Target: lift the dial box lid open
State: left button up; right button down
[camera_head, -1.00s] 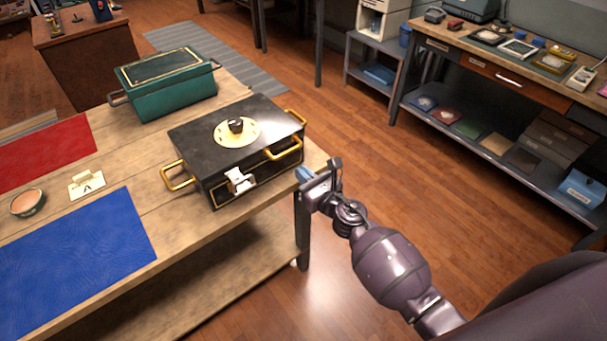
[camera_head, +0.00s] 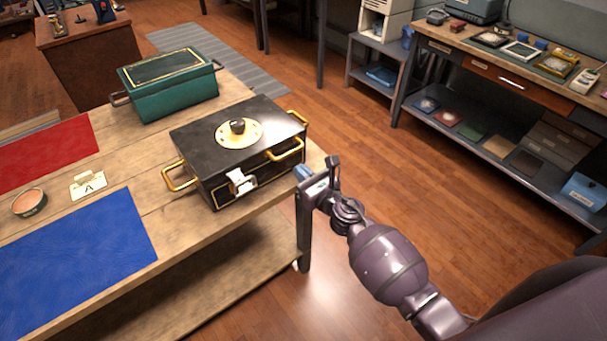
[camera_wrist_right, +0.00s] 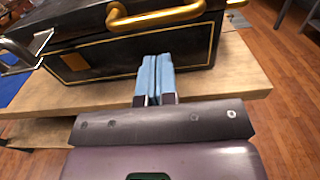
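The black dial box (camera_head: 240,150) stands on the wooden table, its lid down. A round gold dial with a dark knob (camera_head: 237,127) sits on the lid. A gold handle (camera_head: 285,149) is on the lid's front edge, and a silver latch (camera_head: 241,181) is on the front face. In the right wrist view the gold handle (camera_wrist_right: 156,17) shows above and ahead of my right gripper (camera_wrist_right: 157,78). Its blue fingertips are together with nothing seen between them, in front of the box face. In the head view my right gripper (camera_head: 303,174) is beside the box's front right corner. My left gripper is not in view.
A green box (camera_head: 170,88) stands behind on the same table (camera_head: 170,232). A red mat (camera_head: 45,150), a blue mat (camera_head: 75,250), a card marked A (camera_head: 88,186) and a round tin (camera_head: 28,203) lie to the left. Open floor lies right of the table.

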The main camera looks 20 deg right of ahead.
jog(key=shift+w+a, duration=0.25)
jog(key=shift+w, duration=0.35)
jog(key=shift+b+x, duration=0.3)
jog(key=shift+x, duration=0.5)
jog(key=shift+x, duration=0.85)
jog(key=shift+w+a+b, duration=0.25)
jog(key=shift+w+b, duration=0.1)
jog(key=shift+w, duration=0.3)
jog(key=shift+s+d, duration=0.15)
jog(key=shift+s, duration=0.2)
jog(key=shift+r, duration=0.1)
